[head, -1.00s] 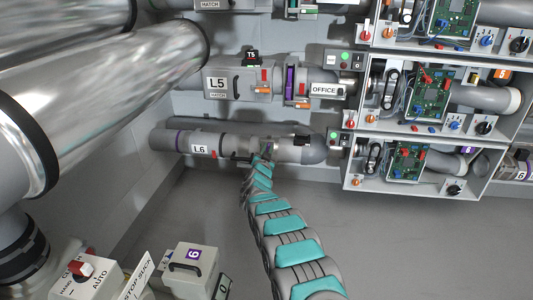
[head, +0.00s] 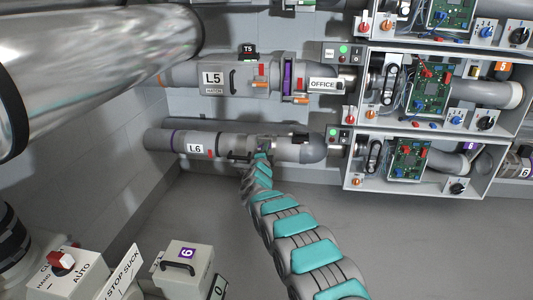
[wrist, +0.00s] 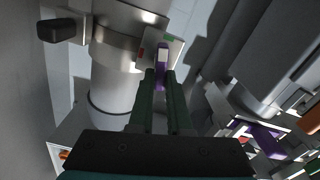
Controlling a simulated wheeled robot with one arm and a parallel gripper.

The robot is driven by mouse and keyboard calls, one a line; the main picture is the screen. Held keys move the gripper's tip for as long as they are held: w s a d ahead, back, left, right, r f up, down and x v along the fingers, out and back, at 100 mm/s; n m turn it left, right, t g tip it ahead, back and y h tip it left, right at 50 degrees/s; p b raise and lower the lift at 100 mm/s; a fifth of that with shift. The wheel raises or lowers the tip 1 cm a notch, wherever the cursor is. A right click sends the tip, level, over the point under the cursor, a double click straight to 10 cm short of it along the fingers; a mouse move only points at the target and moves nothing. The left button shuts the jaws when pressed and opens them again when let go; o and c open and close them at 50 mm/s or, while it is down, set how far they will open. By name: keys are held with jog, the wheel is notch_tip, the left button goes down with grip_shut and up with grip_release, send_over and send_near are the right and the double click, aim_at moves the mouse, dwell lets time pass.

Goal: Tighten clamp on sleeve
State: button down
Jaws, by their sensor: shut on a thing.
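The L6 tube (head: 225,145) runs level across the middle of the head view. In the wrist view a shiny metal sleeve band (wrist: 118,50) wraps the pale tube (wrist: 112,88). A small plate with a red mark and a green mark sits at the band's right side, with a purple clamp lever (wrist: 161,79) over it. My gripper (wrist: 162,76) has its two dark fingers close together on this lever. In the head view my gripper (head: 262,151) is at the right part of the L6 tube, too small there to show its grip.
A dark-knobbed handle (wrist: 57,30) sticks out left of the band. The L5 hatch tube (head: 235,78) runs above L6. Open boxes with circuit boards (head: 410,158) stand at the right. A grey number 6 box (head: 184,262) stands at lower left.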

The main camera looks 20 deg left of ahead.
jog(key=shift+f+m+b, duration=0.3)
jog(key=shift+m+b, duration=0.05)
jog(key=shift+m, duration=1.25)
jog(key=c, duration=0.9)
grip_release()
jog(key=shift+o, duration=0.2)
jog(key=shift+r, duration=0.1)
jog(key=shift+s, duration=0.1)
jog(key=v, duration=0.7)
jog(key=shift+s, duration=0.25)
jog(key=shift+d, duration=0.1)
